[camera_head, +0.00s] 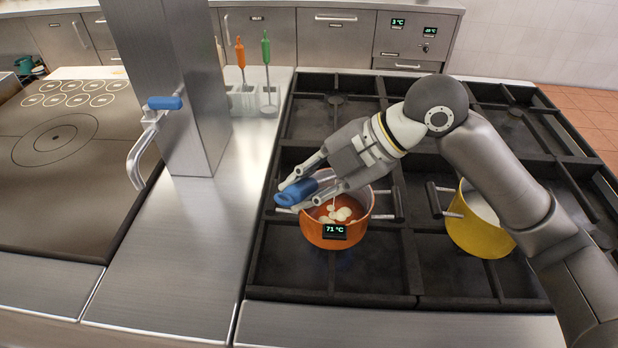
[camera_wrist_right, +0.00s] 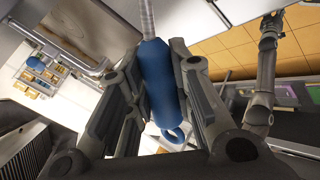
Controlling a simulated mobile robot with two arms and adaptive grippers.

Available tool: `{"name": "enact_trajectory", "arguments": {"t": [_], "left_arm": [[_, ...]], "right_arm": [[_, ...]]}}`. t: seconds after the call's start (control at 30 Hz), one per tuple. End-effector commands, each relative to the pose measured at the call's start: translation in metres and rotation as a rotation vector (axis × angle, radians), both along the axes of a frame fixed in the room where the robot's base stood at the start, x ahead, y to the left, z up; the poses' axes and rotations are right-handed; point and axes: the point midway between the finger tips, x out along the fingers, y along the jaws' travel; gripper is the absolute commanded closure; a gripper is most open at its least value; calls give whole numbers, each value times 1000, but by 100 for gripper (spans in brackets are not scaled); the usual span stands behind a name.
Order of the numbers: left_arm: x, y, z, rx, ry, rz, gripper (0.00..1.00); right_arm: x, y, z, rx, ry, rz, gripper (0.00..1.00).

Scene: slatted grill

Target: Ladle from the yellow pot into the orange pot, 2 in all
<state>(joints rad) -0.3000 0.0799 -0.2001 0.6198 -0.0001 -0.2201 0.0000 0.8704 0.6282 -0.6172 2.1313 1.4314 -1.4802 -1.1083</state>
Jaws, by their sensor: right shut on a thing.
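The orange pot (camera_head: 314,233) stands on the grill with a "71 °C" display on its front. Pale patches lie on its orange-red contents. The yellow pot (camera_head: 478,238) stands to its right, partly hidden behind my right arm, with pale contents. My right gripper (camera_head: 309,184) is shut on the ladle's blue handle (camera_head: 296,192) above the left side of the orange pot. The blue handle (camera_wrist_right: 160,85) also shows between the fingers in the right wrist view. The ladle's bowl is hidden in the head view.
A metal column (camera_head: 173,80) with a blue-handled tap (camera_head: 152,125) stands left of the grill. An orange-handled (camera_head: 240,55) and a green-handled utensil (camera_head: 266,50) stand in a holder behind it. The steel counter (camera_head: 190,260) left of the grill is clear.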

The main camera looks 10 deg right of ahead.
Motion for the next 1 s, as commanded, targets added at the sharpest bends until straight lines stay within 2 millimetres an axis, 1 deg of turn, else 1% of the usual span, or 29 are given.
{"name": "enact_trajectory", "arguments": {"t": [1.0], "left_arm": [[0,0,-10,0,-1,0,60]], "right_arm": [[-13,15,-41,-175,-153,1,100]]}}
